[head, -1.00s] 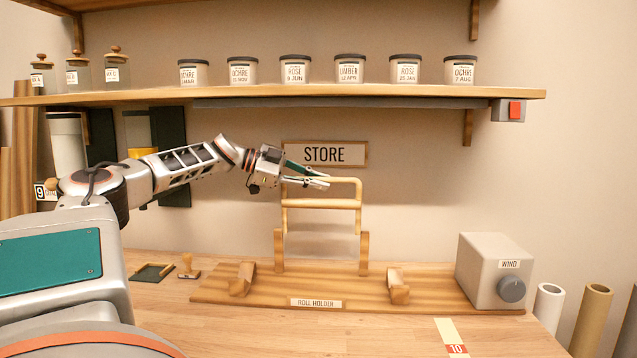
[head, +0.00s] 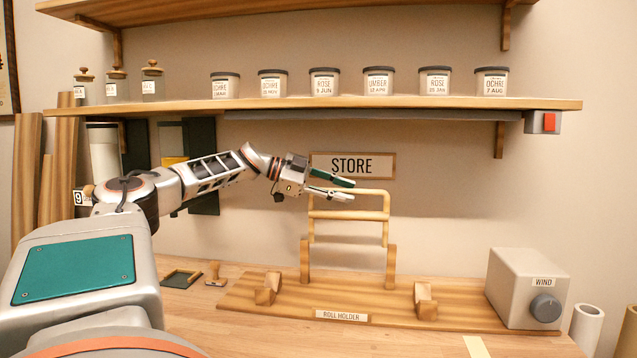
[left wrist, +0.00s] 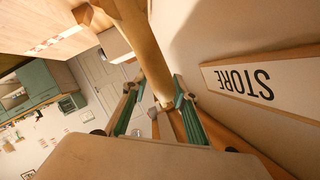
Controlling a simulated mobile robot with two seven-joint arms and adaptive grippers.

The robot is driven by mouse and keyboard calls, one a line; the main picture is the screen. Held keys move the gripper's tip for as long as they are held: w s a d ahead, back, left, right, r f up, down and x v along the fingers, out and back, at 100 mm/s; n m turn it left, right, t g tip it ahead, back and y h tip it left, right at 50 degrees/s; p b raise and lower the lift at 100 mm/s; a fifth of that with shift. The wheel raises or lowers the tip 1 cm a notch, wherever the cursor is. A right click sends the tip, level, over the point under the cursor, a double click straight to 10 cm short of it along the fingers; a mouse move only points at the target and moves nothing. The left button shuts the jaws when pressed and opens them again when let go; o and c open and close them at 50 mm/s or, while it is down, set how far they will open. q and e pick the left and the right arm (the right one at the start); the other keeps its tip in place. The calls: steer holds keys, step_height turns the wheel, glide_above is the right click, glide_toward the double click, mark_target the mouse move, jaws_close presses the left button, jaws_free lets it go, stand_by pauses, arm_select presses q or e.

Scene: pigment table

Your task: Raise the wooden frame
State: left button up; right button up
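The wooden frame (head: 348,215) stands upright on the roll holder base (head: 385,303), with a top bar, a lower bar and two side posts. My left gripper (head: 354,190) is at the frame's top bar, in front of its left half. Its two fingers show apart in the head view. In the left wrist view, the green-padded fingers (left wrist: 155,100) are spread, with a wooden bar (left wrist: 140,50) running between or just beyond them. I cannot tell whether they touch it. My right gripper is not in view.
A STORE sign (head: 352,166) hangs on the wall just behind the gripper. A shelf (head: 400,103) with several jars runs above. A grey WIND box (head: 515,285) with a knob stands at the right. Two wooden cradles stand on the base. A stamp (head: 214,272) sits at left.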

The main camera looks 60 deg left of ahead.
arm_select(q)
steer(key=v, duration=1.1)
steer(key=shift+r, duration=0.1)
